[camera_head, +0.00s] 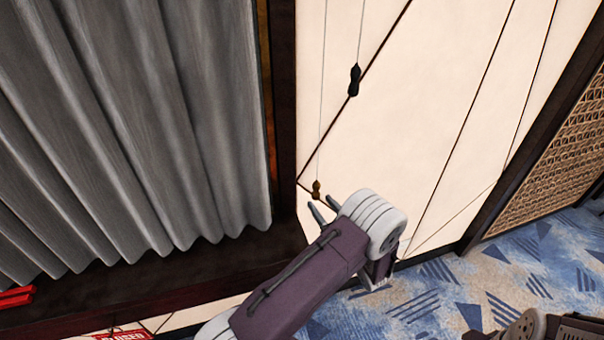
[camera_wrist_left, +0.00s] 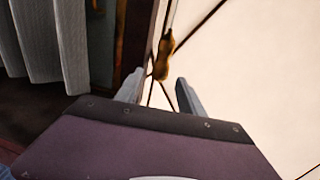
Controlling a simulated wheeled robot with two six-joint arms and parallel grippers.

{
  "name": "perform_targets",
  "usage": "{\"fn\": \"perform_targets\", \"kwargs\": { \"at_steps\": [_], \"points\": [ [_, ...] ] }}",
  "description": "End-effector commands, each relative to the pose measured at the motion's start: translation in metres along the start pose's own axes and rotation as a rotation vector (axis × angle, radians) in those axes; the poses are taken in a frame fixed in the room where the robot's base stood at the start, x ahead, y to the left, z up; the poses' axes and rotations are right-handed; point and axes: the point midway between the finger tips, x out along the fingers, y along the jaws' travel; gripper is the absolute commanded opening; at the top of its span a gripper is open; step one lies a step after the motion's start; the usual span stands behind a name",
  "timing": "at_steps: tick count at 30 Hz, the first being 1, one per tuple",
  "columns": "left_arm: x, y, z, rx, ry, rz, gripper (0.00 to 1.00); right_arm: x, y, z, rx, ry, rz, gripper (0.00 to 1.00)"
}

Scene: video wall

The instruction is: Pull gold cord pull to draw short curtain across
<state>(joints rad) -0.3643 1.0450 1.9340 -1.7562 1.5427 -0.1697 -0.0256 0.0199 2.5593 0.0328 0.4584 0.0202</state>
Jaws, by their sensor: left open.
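The gold cord pull (camera_head: 316,190) hangs on a thin cord in front of the cream wall panel, right of the dark window frame. It also shows in the left wrist view (camera_wrist_left: 164,58), just beyond the fingertips. My left gripper (camera_head: 322,207) is open, with its fingers close below the gold pull and nothing between them. The left wrist view shows both fingers apart (camera_wrist_left: 157,85). The grey curtain (camera_head: 130,120) hangs in folds across the window at left. In the head view a part of my right arm (camera_head: 540,328) shows at the lower right, its fingers not visible.
A black cord pull (camera_head: 354,80) hangs on a second cord, right of and higher than the gold one. A dark sill (camera_head: 170,285) runs below the curtain. A red object (camera_head: 15,297) lies at far left. Patterned blue carpet (camera_head: 500,270) and a lattice panel (camera_head: 550,160) are at right.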

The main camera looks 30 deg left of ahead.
Motion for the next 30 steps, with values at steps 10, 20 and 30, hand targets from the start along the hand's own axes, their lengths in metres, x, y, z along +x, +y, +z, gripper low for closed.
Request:
{"fn": "perform_targets", "kwargs": {
  "at_steps": [10, 20, 30],
  "points": [
    [0.059, 0.003, 0.003, -0.002, 0.002, 0.008, 0.46, -0.022, 0.000, -0.002, 0.001, 0.000, 0.000, 0.00],
    [0.091, 0.001, -0.001, -0.002, 0.003, 0.004, 0.46, -0.029, 0.000, -0.003, 0.001, 0.000, 0.000, 0.00],
    [0.091, 0.001, -0.001, -0.002, 0.002, 0.003, 0.01, -0.028, 0.000, -0.003, 0.001, 0.000, 0.000, 0.00]
  ]
}}
